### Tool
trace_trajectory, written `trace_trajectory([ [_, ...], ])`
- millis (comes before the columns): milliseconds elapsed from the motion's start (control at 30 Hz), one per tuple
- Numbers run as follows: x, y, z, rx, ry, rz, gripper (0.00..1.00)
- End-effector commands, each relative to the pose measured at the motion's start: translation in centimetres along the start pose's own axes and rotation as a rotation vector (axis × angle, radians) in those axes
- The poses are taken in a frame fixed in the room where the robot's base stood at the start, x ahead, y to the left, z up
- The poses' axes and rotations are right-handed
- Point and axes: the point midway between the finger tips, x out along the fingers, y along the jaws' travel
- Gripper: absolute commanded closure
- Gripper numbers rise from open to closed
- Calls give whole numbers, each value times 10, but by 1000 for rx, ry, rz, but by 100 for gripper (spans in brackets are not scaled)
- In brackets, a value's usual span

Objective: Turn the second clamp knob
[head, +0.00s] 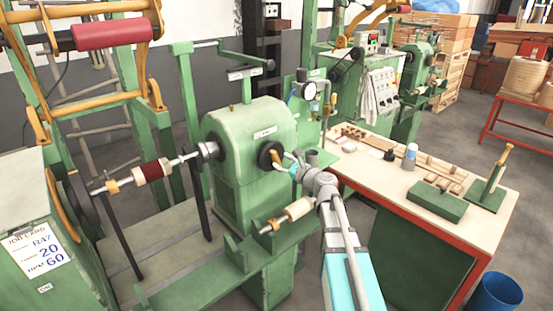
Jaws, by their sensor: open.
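A green winding machine head (240,125) stands mid-picture with a round black knob (268,153) on its right side. My gripper (284,162) is at the end of my arm, right beside this knob. The gripper is small here and partly merges with the knob, so contact cannot be told. It is open. A shaft (182,159) runs left from the machine head and carries a dark red coil (152,170) between pale wooden pieces. I cannot tell which knob is the second clamp knob.
A lower green rail (190,288) carries a pale spool (298,208) close to my arm. A pressure gauge (309,91) stands behind the gripper. A bench (365,165) with wooden parts and a green block (437,201) is at right. A blue bin (495,293) stands on the floor.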

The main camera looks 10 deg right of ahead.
Motion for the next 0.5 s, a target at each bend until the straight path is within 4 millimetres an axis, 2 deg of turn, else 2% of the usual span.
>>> trace_trajectory([
  [33,9,-1,0,0,0,1,40],
  [200,25,-1,0,0,0,1,40],
  [500,34,0,0,0,0,0,40],
])
